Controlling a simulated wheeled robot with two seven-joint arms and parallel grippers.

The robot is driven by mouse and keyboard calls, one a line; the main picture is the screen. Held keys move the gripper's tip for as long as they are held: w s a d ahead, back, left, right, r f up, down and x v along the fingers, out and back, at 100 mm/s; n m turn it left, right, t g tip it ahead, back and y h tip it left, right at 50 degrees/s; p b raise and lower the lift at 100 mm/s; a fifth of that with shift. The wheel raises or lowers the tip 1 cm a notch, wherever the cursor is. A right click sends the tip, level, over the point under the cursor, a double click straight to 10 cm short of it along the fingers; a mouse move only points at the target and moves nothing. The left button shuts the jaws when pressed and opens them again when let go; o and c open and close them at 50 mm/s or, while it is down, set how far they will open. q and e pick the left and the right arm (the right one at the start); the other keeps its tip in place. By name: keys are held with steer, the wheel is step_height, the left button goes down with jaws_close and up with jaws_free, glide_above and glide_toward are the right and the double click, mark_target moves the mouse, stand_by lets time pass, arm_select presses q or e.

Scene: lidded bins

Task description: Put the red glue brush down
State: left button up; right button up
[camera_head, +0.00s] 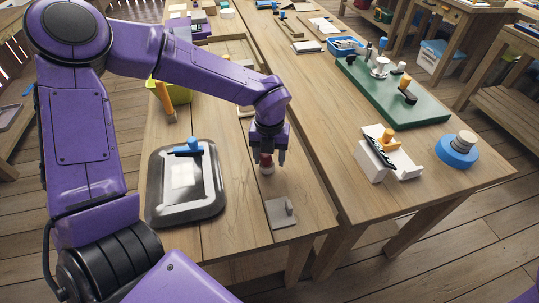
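The red glue brush (267,165) shows as a small red piece with a pale lower end, at the front middle of the near table. My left gripper (267,156) points down over it, with one finger on each side. The fingers and the gripper body hide the brush's upper part. I cannot tell whether the fingers press on it, or whether its lower end touches the table. My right gripper is not in view.
A dark metal tray (158,212) with a blue-handled tool (188,147) lies left of the gripper. A grey plate with a small peg (277,222) lies in front. A white holder (373,167), a blue round base (456,155) and a green board (420,112) occupy the right table.

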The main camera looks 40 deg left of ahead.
arm_select(q)
step_height(320, 180, up, 12)
steer(key=shift+r+p, duration=0.15)
steer(key=shift+p, duration=0.15)
stand_by(0.3)
steer(key=shift+a, duration=0.1)
